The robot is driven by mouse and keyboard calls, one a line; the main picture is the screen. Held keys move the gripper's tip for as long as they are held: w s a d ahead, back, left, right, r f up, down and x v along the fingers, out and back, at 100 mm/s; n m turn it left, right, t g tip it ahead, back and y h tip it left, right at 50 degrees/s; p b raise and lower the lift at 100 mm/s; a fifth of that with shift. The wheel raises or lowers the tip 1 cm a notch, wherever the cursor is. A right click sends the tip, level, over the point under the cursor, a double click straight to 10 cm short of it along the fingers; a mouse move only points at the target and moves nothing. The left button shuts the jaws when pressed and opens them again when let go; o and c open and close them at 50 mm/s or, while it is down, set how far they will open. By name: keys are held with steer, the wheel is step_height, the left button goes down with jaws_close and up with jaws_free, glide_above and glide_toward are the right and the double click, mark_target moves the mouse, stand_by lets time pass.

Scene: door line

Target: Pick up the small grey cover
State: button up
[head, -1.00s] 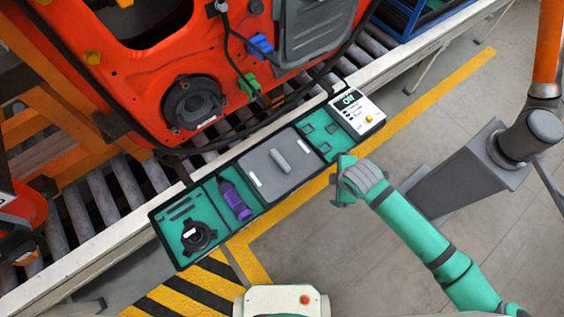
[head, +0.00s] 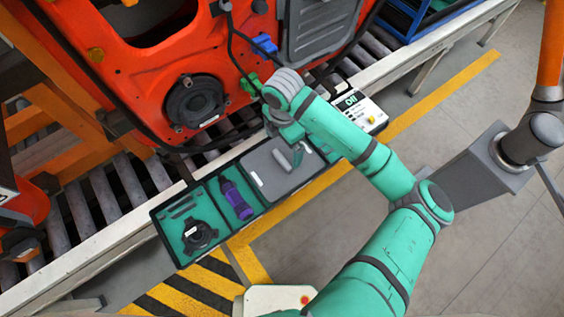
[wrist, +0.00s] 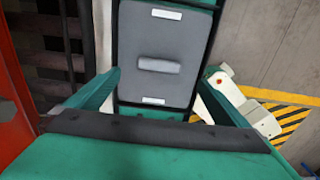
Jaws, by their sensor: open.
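The small grey cover (head: 262,164) lies flat in a compartment of the long dark-edged tray on the conveyor's near side. It is a rectangular plate with a raised bar handle in its middle and a white strip near each end. My gripper (head: 284,143) is above the cover's upper right part in the head view and hides some of it. In the wrist view the cover (wrist: 160,40) is ahead, with its handle between the directions of the two spread fingers. My gripper (wrist: 160,76) is open and empty, apart from the cover.
The tray also holds a purple tool (head: 236,199), a black round part (head: 199,236) and a white box with a yellow knob (head: 360,110). The orange door (head: 130,75) with a larger grey panel (head: 318,40) stands close behind. A grey stand (head: 470,165) is at right.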

mark_target(282, 159)
step_height(282, 159, down, 9)
steer(key=shift+a+r, duration=0.1)
steer(key=c, duration=2.2)
